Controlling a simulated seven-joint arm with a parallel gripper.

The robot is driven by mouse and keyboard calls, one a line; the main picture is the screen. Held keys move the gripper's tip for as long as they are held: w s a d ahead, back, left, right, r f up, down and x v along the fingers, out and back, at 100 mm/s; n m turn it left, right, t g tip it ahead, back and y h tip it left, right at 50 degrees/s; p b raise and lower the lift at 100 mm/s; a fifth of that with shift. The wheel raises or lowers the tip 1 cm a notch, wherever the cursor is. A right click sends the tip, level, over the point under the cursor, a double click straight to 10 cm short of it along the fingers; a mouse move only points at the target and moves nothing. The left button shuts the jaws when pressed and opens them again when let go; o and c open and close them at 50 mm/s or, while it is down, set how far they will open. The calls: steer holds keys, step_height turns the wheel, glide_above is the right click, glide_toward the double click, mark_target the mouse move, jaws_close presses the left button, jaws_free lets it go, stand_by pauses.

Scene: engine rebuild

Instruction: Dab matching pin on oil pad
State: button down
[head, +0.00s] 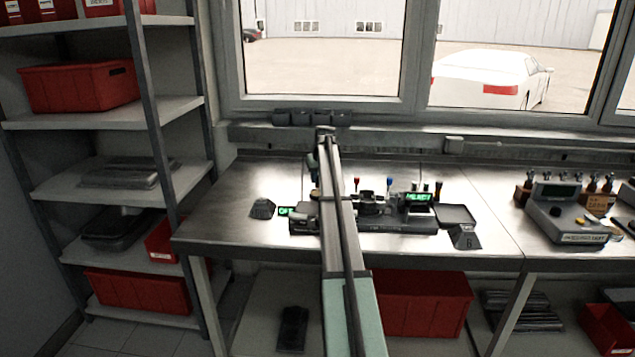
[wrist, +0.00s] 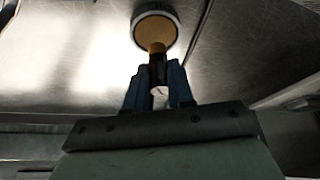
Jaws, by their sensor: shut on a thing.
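In the wrist view my gripper (wrist: 158,84) is shut on a pin (wrist: 157,68) between its blue fingers. The pin has a dark body, a pale near end and a brass-coloured far end. The far end overlaps a round ochre pad with a grey rim, the oil pad (wrist: 158,27). I cannot tell whether the pin touches the pad or is just above it. In the head view my arm reaches over the bench and my gripper (head: 313,165) is small and partly hidden. A tan spot beside the arm may be the pad. The pin is not clear there.
A dark fixture (head: 400,226) with green displays sits on the steel bench (head: 225,223), partly behind my arm. A black tray (head: 458,214) and a dark block marked B (head: 466,238) are at its right. Another dark block (head: 262,209) is at its left. The bench's left end is clear.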

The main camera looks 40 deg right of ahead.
steer(key=shift+r, duration=1.95)
steer(key=shift+a, duration=0.1)
